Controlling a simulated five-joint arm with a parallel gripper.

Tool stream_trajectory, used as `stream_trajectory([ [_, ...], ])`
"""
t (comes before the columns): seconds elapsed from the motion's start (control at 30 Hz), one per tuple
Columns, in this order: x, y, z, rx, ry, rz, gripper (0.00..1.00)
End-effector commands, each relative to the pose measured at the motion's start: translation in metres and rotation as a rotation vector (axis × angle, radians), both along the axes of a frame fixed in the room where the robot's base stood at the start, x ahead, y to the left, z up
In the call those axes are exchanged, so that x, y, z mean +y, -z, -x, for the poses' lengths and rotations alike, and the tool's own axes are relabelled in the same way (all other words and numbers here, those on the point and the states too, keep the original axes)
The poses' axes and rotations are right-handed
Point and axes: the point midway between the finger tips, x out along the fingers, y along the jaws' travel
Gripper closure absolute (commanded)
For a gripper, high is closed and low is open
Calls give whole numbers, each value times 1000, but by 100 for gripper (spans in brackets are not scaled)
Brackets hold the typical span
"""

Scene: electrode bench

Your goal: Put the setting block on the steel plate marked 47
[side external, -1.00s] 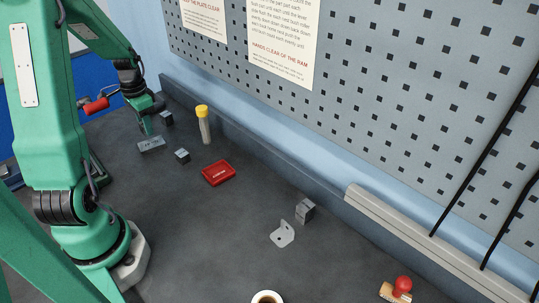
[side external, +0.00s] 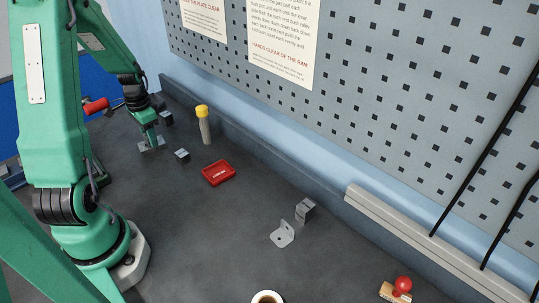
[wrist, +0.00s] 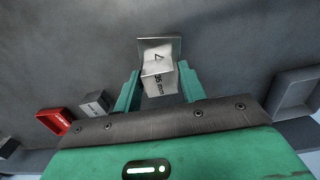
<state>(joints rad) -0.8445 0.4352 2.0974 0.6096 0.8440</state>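My gripper (side external: 151,143) is low over a grey steel plate (side external: 160,143) at the far left of the bench. In the wrist view my gripper (wrist: 159,72) has its two green fingers close on either side of a pale setting block (wrist: 158,66), and it appears shut on it. The block has "35 mm" on one face and a dark mark on another. The plate (wrist: 174,43) shows just behind and under the block. Its number is not readable. Whether the block touches the plate is hard to tell. The block is hidden in the side external view.
A small grey block (side external: 182,155) and a red tray (side external: 218,172) lie right of the plate. Another grey block (side external: 166,118) is behind it. A yellow-capped tube (side external: 204,124) stands near the wall. An angle bracket (side external: 283,235) and a grey block (side external: 306,208) lie farther right.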

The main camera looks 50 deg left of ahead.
Motion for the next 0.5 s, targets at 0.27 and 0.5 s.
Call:
stream_trajectory([
  [0.27,0,0,0,0,0,0,47],
  [0.5,0,-5,0,-2,0,-2,47],
])
